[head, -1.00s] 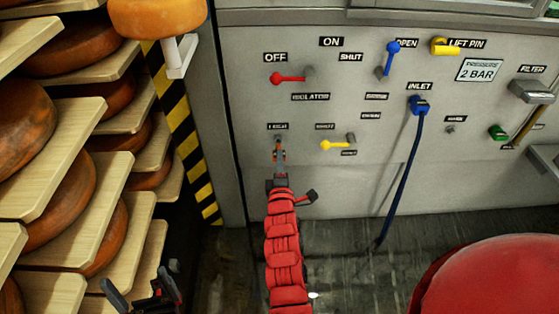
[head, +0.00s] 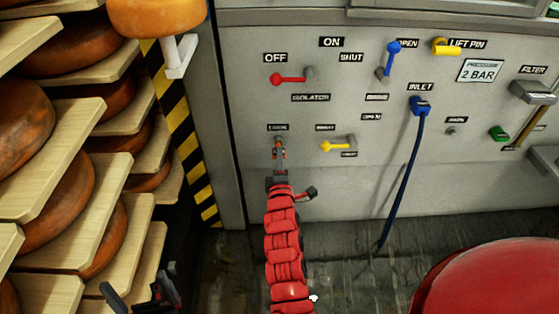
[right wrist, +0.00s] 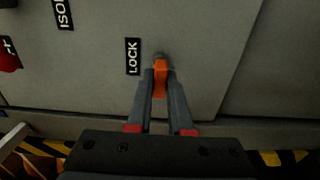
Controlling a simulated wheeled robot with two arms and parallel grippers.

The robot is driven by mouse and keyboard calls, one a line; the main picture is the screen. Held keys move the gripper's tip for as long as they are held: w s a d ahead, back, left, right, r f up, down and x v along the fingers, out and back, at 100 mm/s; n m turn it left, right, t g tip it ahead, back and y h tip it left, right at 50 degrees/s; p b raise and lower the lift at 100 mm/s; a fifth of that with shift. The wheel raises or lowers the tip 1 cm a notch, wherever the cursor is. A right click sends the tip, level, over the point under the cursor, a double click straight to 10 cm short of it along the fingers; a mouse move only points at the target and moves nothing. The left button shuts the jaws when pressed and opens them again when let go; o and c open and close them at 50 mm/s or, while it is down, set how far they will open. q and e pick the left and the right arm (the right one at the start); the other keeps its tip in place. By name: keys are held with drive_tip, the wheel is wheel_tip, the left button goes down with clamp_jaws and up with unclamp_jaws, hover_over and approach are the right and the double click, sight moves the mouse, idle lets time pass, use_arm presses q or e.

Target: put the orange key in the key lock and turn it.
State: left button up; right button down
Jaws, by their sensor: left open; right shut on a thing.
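The orange key (right wrist: 160,80) is gripped between the two fingers of my right gripper (right wrist: 161,88) in the right wrist view. Its far end meets the small grey lock (right wrist: 159,57) on the panel, beside the LOCK label (right wrist: 133,56). How deep the key sits in the lock is hidden. In the head view my right gripper (head: 279,153) reaches up to the lock (head: 280,139), with a bit of orange showing at the fingertips. My left gripper (head: 143,297) is open and empty at the bottom left, far from the lock.
A yellow handle (head: 333,146) is just right of the lock. A red handle (head: 288,79) is above it. A blue hose (head: 405,180) hangs further right. Shelves with cheese wheels (head: 70,200) fill the left. A red rounded object (head: 490,280) is at lower right.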

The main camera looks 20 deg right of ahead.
drive_tip(key=shift+b+x, duration=0.3)
drive_tip(key=shift+x, duration=0.5)
drive_tip(key=c, duration=0.7)
unclamp_jaws()
drive_tip(key=shift+c, duration=0.2)
drive_tip(key=p+v, duration=0.3)
drive_tip(key=v, duration=1.4)
drive_tip(key=shift+s, duration=0.2)
drive_tip(key=shift+a, duration=0.1)
